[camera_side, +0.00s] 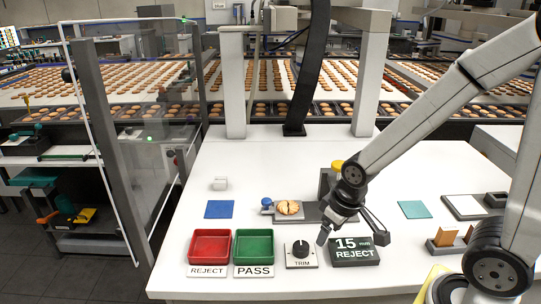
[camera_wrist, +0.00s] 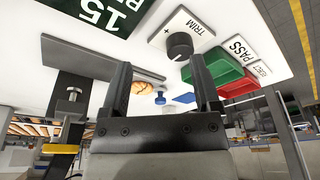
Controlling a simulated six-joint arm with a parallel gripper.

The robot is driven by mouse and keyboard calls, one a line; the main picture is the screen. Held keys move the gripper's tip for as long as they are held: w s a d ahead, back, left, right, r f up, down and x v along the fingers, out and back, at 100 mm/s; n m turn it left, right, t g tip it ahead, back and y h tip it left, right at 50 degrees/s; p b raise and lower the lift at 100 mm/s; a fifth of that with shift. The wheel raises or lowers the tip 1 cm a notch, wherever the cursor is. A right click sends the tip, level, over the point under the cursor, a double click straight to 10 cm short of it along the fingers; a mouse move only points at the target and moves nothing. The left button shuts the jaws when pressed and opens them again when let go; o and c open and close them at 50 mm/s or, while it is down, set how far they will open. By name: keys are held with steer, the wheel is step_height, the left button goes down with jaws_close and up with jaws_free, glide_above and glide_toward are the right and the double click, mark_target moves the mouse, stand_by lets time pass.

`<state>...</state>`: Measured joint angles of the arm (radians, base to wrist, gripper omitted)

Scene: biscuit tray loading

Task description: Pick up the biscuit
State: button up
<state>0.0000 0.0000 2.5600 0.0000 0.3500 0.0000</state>
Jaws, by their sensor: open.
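A round golden biscuit (camera_side: 289,208) with a dark mark on its top lies on a grey plate (camera_side: 312,214) on the white table. My gripper (camera_side: 352,238) is open and empty, to the right of the biscuit and apart from it. It hangs tilted just behind the display box. In the wrist view, which looks upside down, the two dark fingers (camera_wrist: 162,82) stand wide apart. The biscuit (camera_wrist: 146,88) shows in the gap between them, farther off, with its edge partly hidden by the left finger.
A red tray (camera_side: 210,247) and green tray (camera_side: 253,248) stand at the front left. A TRIM knob (camera_side: 300,250) and a "15 REJECT" box (camera_side: 355,252) sit near the gripper. A blue-topped knob (camera_side: 266,203) is beside the biscuit. Blue (camera_side: 219,209) and teal (camera_side: 414,209) squares lie flat.

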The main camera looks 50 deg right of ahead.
steer(key=shift+o, duration=0.9)
step_height(320, 180, up, 2)
steer(key=m+g, duration=0.3)
steer(key=m, duration=1.4)
glide_above(288, 205)
steer(key=shift+w, duration=0.2)
steer(key=shift+s+f, duration=0.2)
steer(key=shift+f, duration=3.7)
